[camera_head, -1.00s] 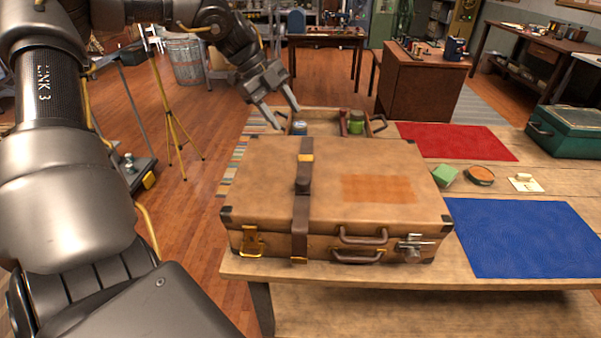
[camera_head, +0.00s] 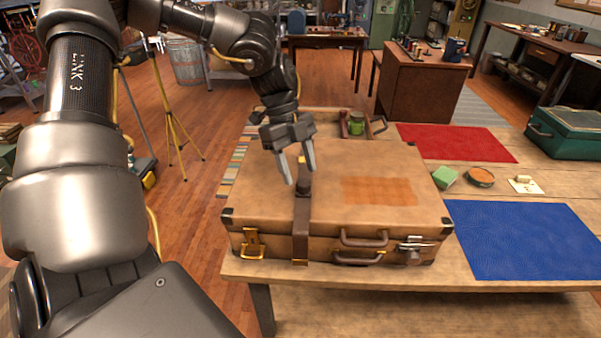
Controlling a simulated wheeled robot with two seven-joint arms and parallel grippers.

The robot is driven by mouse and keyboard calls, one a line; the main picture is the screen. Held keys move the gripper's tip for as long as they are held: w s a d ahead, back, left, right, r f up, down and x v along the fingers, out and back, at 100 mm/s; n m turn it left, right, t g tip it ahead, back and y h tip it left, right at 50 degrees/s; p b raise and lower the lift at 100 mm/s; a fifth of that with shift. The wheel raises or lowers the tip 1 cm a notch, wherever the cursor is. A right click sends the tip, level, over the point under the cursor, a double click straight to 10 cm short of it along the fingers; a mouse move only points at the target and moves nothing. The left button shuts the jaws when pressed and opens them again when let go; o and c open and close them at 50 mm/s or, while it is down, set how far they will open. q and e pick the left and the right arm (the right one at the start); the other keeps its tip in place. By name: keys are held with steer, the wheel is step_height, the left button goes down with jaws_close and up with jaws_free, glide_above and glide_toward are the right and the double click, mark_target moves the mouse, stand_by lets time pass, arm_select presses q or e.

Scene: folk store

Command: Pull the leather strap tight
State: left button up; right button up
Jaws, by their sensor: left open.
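A tan suitcase (camera_head: 245,190) lies shut on the wooden table. A dark brown leather strap (camera_head: 300,222) runs over its lid and down the front, left of the middle. A dark knob-like piece (camera_head: 304,189) and a brass piece (camera_head: 300,160) sit on the strap. My left gripper (camera_head: 299,176) is open with its fingers pointing down, over the strap beside the dark piece. It hides the far part of the strap. Whether the fingers touch the strap I cannot tell. My right gripper is not in view.
A tray (camera_head: 372,133) with a green jar (camera_head: 356,123) stands behind the suitcase.

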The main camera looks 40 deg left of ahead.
arm_select(q)
steer(key=shift+x, duration=1.15)
jaws_close()
steer(key=shift+a, duration=0.1)
